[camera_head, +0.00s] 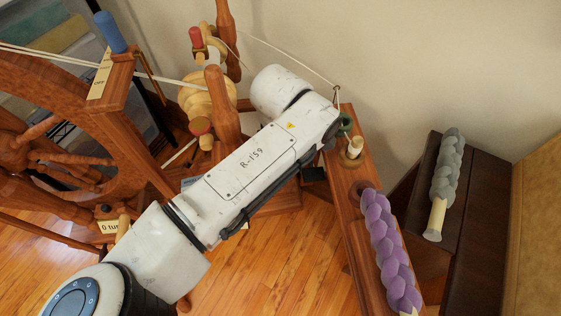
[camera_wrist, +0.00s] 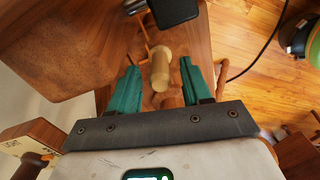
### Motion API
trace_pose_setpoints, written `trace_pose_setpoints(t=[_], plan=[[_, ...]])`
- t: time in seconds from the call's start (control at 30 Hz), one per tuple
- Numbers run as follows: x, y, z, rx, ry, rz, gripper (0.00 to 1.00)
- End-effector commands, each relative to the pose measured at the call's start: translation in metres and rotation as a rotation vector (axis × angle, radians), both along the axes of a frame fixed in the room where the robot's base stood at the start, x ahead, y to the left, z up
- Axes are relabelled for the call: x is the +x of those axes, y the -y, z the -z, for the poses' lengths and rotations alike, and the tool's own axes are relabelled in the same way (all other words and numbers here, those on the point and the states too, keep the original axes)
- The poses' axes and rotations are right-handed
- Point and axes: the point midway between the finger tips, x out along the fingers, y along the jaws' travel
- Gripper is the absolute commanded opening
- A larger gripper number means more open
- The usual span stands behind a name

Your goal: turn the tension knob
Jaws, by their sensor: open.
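A pale turned wooden knob (camera_wrist: 161,62) shows between the two teal fingers of my gripper (camera_wrist: 160,68) in the wrist view. The fingers are apart, with gaps on both sides of the knob. In the head view a pale peg (camera_head: 354,148) stands on the wooden beam, right beside a green fingertip (camera_head: 345,121); it looks like the same piece. My arm hides most of the gripper there. I cannot tell for certain which piece is the tension knob; a card reading "0 tur…" (camera_head: 112,227) is at lower left, partly cut off by my arm.
The spinning wheel (camera_head: 40,160) fills the left, with a blue-topped post (camera_head: 109,32) and cords. A purple braid (camera_head: 390,250) lies along the beam. A grey braid (camera_head: 447,170) lies on a dark brown bench (camera_head: 480,215). The wall is close behind.

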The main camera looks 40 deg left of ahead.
Motion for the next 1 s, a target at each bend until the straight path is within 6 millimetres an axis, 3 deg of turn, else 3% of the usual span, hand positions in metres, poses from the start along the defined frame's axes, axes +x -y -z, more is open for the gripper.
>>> trace_pose_setpoints(t=[0.23, 0.7, 1.0], plan=[[0.0001, 0.0001, 0.0, 0.0, 0.0, 0.0, 0.47], [0.0001, 0.0001, -0.0001, 0.0, 0.0, 0.0, 0.02], [-0.0001, -0.0001, -0.0014, 0.0, 0.0, -0.015, 0.0]])
